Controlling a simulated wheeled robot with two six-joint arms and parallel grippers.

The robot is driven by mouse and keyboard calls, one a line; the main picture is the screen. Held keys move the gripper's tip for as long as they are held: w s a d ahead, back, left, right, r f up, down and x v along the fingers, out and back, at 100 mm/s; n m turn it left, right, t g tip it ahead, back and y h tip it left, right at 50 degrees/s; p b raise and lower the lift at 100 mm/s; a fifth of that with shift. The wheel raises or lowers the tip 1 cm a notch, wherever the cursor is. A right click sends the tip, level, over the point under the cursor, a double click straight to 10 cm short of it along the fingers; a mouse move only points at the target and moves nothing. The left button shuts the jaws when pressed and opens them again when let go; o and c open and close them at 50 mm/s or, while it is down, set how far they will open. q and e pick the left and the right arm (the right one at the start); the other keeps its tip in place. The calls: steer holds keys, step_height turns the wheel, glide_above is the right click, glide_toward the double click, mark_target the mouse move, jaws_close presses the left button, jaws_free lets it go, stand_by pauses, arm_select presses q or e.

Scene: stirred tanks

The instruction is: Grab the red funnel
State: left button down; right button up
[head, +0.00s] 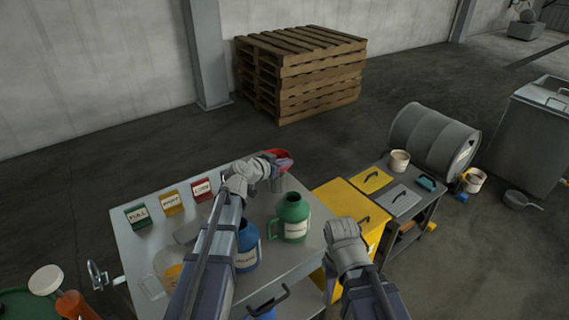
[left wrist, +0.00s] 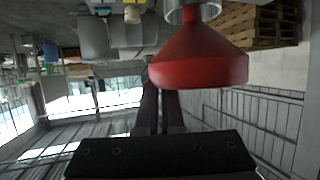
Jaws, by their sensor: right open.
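The red funnel (head: 284,154) is at the far right corner of the grey table, partly hidden by my left gripper (head: 270,172). In the left wrist view the red funnel (left wrist: 200,60) is large and close, with its narrow end in a grey ring (left wrist: 192,12). The fingers of my left gripper (left wrist: 160,95) lie close together at the funnel's rim. Their tips are hidden by it, so I cannot tell whether they grip it. My right gripper (head: 342,232) is open and empty beside the table's right edge.
A green jug (head: 293,218) and a blue jug (head: 247,250) stand on the table (head: 135,250) near my left arm. Green, yellow and red labelled boxes (head: 171,204) line its far left edge. A yellow cabinet (head: 345,200) and a grey cart (head: 425,207) stand to the right.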

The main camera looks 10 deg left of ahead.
arm_select(q)
step_height(320, 180, up, 7)
steer(key=p, duration=0.6)
steer(key=shift+r, duration=0.15)
